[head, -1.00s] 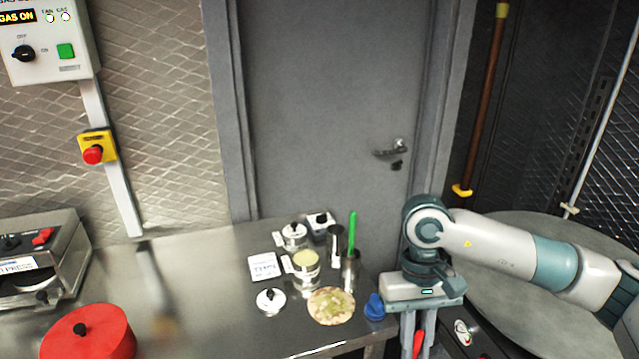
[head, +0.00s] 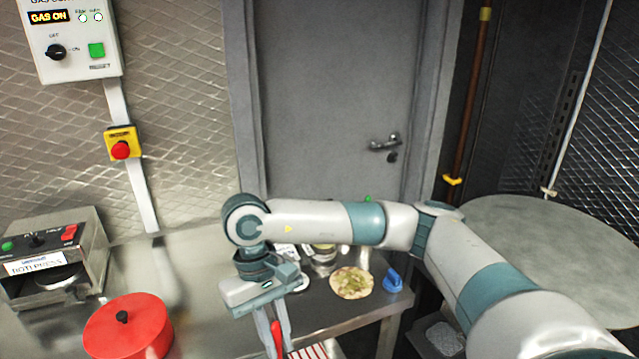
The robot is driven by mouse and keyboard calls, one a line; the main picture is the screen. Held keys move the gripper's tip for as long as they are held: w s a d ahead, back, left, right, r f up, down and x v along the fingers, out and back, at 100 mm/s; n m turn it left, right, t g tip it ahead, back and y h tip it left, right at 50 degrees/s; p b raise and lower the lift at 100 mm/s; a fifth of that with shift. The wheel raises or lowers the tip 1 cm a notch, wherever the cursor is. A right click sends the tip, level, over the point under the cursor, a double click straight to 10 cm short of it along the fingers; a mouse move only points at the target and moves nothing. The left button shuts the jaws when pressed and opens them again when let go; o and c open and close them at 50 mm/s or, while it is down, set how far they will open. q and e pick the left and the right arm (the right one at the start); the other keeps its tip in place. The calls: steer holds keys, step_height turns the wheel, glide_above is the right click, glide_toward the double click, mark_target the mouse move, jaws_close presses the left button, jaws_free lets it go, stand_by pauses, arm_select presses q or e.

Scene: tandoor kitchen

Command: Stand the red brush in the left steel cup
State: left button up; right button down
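My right arm comes in from the right and reaches across the counter. Its gripper (head: 274,328) points down at the bottom of the head view. The red brush (head: 277,340) shows as a narrow red strip between the two fingers, which look closed on it; its lower end is out of frame. The steel cups are hidden behind my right forearm. Only the green tip (head: 368,198) of a brush standing in that area shows above the arm. My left gripper is not in view.
Flatbread (head: 351,283) and a blue object (head: 393,280) lie near the counter's right end. A red lidded pot (head: 128,327) and a roti press (head: 52,258) stand left. A red-striped cloth (head: 318,350) is at the bottom. A round table (head: 545,225) is at right.

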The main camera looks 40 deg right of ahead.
steer(key=shift+w+a, duration=0.1)
steer(key=shift+a, duration=0.1)
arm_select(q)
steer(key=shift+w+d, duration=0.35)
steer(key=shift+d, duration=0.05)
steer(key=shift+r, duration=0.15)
arm_select(e)
steer(key=shift+r, duration=0.1)
